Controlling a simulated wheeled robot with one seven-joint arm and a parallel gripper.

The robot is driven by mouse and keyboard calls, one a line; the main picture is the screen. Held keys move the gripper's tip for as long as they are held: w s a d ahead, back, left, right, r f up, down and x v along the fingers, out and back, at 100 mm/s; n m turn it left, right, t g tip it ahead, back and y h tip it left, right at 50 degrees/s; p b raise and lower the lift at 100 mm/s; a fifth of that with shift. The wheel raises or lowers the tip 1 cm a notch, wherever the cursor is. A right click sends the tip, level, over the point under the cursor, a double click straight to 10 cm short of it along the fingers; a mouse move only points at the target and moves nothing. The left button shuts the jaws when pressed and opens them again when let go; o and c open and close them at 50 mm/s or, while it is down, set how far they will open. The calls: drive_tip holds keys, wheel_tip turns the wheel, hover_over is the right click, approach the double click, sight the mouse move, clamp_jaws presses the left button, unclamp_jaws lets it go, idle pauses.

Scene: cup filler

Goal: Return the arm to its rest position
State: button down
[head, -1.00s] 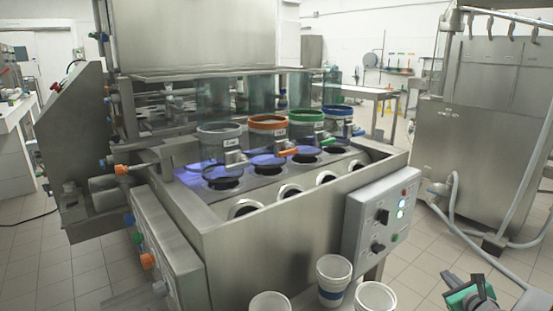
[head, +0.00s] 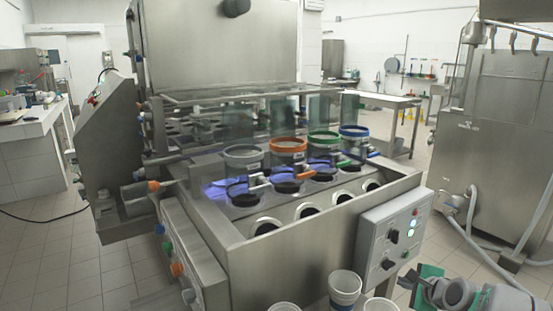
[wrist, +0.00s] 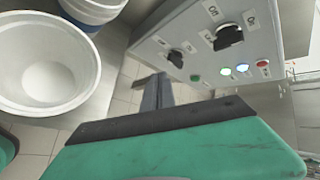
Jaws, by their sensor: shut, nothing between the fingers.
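My gripper (head: 424,284), with green parts, is at the lower right of the head view, to the right of the white cups. My grey arm links run from it toward the bottom right corner. In the wrist view my gripper (wrist: 158,108) shows as a green body with a dark edge strip, shut and holding nothing. It is in front of the control panel (wrist: 220,50) and to the right of a white cup (wrist: 45,65).
The steel cup filler (head: 300,240) fills the middle, with its panel (head: 395,235) on the right side. White cups (head: 345,287) stand near its front. A steel cabinet (head: 490,150) with hoses stands at right. Tiled floor (head: 75,260) is open at left.

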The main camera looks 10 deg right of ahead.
drive_tip(key=s+a+r+n+g+y+p, duration=0.1)
drive_tip(key=s+a+r+n+g+p, duration=0.15)
drive_tip(key=a+r+n+p, duration=0.5)
drive_tip(key=s+a+r+n+g+p, duration=0.1)
drive_tip(key=s+a+r+n+p, duration=0.3)
drive_tip(key=a, duration=0.6)
drive_tip(key=s+a+r+n+g+p, duration=0.2)
drive_tip(key=s+a+r+n+p, duration=0.1)
drive_tip(key=s+a+r+n, duration=0.1)
drive_tip(key=s+a+r+n+g+p, duration=0.2)
drive_tip(key=s+a+r+n+p, duration=0.1)
drive_tip(key=s+a+r+n, duration=0.2)
drive_tip(key=s+n, duration=0.2)
drive_tip(key=s, duration=0.2)
drive_tip(key=shift+a+h, duration=0.3)
drive_tip(key=shift+h, duration=0.1)
idle(1.3)
